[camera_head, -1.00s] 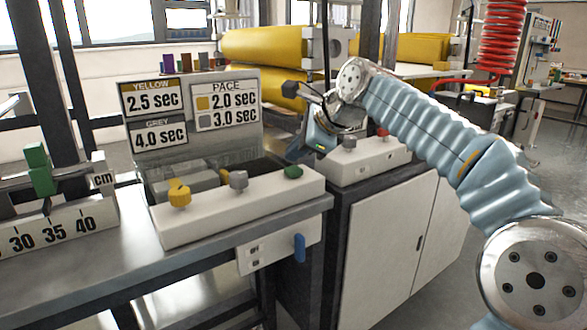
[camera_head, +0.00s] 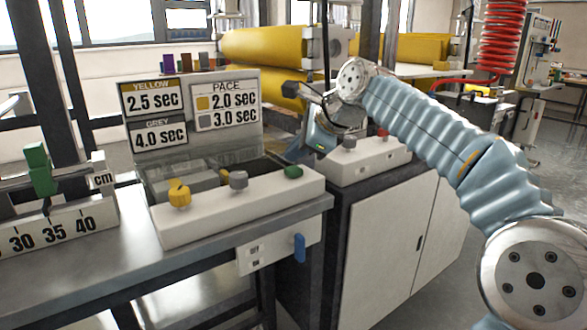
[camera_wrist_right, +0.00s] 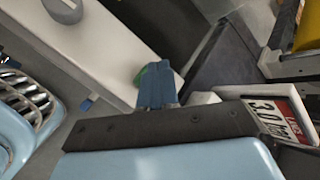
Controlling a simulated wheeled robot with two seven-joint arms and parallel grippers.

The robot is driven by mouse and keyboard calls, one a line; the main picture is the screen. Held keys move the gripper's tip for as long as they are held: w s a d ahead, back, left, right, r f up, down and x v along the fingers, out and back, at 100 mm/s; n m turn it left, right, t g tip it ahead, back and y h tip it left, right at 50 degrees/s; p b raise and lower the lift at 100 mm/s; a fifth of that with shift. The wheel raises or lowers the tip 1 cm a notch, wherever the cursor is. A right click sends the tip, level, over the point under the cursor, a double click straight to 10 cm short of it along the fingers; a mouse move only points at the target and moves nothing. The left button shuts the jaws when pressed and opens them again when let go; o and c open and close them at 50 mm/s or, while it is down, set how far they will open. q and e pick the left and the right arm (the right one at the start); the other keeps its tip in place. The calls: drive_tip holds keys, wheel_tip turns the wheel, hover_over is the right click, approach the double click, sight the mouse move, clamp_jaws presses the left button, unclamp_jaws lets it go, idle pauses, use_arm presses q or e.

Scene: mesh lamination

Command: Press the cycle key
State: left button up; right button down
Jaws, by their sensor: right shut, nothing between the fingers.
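A white control panel (camera_head: 240,207) carries a yellow knob (camera_head: 179,193), a grey knob (camera_head: 238,180) and a green key (camera_head: 293,172) at its right end. No label naming the cycle key is readable. My right gripper (camera_head: 297,155) is shut and empty, just above and behind the green key in the head view. In the right wrist view its blue fingertips (camera_wrist_right: 155,84) are together and partly cover the green key (camera_wrist_right: 141,76). I cannot tell whether they touch it. My left gripper is not in view.
Signs reading 2.5 sec, 4.0 sec and PACE (camera_head: 226,87) stand behind the panel. A blue lever (camera_head: 299,248) hangs at the bench front. A ruler with a green slider (camera_head: 39,170) lies at left. A second white panel (camera_head: 365,160) with knobs stands close on the right.

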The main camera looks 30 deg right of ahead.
drive_tip(key=shift+f, duration=0.1)
drive_tip(key=shift+f, duration=0.3)
drive_tip(key=shift+f+b, duration=0.6)
drive_tip(key=shift+f, duration=0.05)
idle(0.7)
drive_tip(key=shift+r, duration=0.1)
drive_tip(key=shift+r+p, duration=0.9)
drive_tip(key=shift+p, duration=0.2)
drive_tip(key=shift+r, duration=0.1)
